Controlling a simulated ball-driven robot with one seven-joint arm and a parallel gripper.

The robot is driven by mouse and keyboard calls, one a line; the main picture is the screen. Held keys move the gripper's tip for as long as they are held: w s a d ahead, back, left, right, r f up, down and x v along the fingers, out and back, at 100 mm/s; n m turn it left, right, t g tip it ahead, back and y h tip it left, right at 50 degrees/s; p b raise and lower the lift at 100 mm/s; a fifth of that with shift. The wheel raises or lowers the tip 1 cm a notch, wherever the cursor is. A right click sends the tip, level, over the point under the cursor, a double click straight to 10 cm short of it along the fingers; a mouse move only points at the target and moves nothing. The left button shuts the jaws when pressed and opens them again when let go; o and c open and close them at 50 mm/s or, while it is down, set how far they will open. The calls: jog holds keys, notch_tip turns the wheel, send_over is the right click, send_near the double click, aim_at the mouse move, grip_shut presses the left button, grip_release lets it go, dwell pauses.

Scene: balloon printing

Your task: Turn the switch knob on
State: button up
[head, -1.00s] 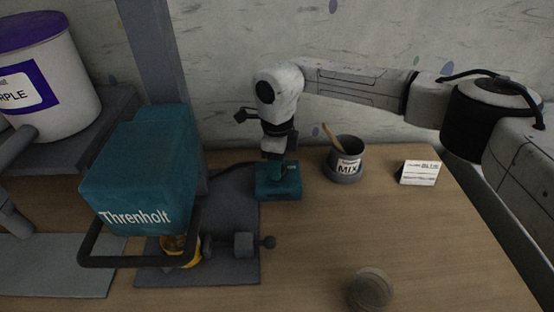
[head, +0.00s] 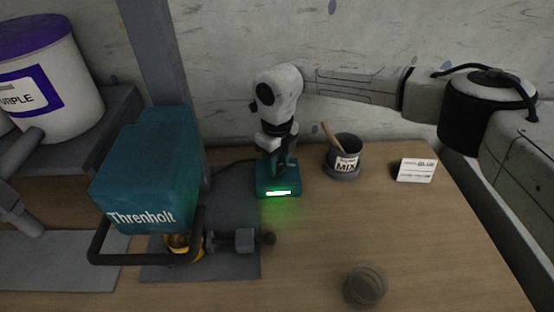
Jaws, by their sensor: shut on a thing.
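The switch box (head: 278,188) is a small teal block on the table at the foot of the grey post area. A display on its front face glows bright white-green and casts green light on the table. My gripper (head: 275,160) points down onto the top of the box and is shut on the switch knob. The knob itself is mostly hidden by my fingers and wrist.
A teal Threnholt machine (head: 148,180) with a dark handle bar stands left of the box. A dark MIX cup (head: 345,157) with a stick, a label card (head: 416,170) and a clear round jar (head: 366,287) stand to the right.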

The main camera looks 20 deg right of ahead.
jog(key=shift+r, duration=0.1)
jog(key=o, duration=1.1)
jog(key=shift+c, duration=0.2)
notch_tip(320, 180, up, 11)
jog(key=b, duration=0.1)
jog(key=shift+f, duration=0.2)
